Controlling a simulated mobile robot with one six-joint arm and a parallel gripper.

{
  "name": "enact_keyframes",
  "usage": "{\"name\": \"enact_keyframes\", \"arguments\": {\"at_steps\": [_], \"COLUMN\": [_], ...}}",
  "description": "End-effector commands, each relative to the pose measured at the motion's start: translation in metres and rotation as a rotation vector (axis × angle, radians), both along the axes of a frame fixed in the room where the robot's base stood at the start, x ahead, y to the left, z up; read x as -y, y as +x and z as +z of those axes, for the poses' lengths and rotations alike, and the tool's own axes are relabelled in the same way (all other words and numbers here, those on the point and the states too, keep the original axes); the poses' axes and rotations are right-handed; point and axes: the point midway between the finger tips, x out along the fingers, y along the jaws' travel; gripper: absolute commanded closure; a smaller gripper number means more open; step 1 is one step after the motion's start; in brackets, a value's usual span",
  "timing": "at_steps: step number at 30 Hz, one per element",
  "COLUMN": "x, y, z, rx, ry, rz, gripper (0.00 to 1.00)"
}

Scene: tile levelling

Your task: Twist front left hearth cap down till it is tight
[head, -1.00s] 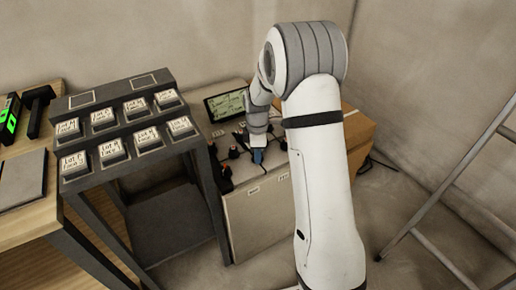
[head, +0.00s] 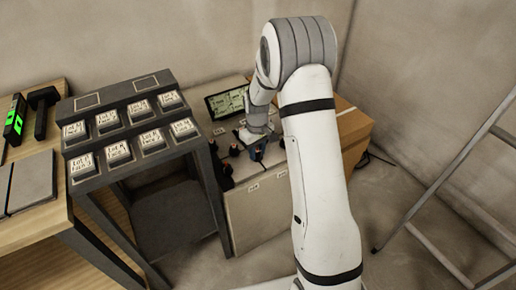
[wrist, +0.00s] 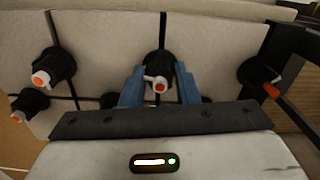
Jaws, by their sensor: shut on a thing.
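My gripper (wrist: 159,80) has its blue fingers on either side of a black cap (wrist: 157,66) and is shut on it. The cap has a white and orange stem and sits over a dark joint between pale tiles (wrist: 205,45). In the head view my gripper (head: 257,153) is low at the front of the pale hearth block (head: 258,216), and my wrist hides most of the held cap there. I cannot tell from the picture how tight it is.
Other caps stand at the left (wrist: 40,68), lower left (wrist: 28,103) and right (wrist: 258,76). A screen (head: 228,102) stands behind the hearth. A stand with labelled boxes (head: 120,153) is left of it, a cardboard box (head: 352,128) right, and a ladder (head: 450,160) farther right.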

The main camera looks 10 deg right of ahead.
Motion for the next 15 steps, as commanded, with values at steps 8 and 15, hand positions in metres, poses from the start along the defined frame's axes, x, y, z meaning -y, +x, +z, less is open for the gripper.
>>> {"name": "enact_keyframes", "arguments": {"at_steps": [8,15], "x": [-0.0009,-0.0009], "y": [0.0052,0.0052], "z": [0.0048,0.0044], "rx": [0.016,0.016], "ry": [0.002,0.003], "rz": [-0.260,-0.487], "gripper": [0.95,0.95]}}
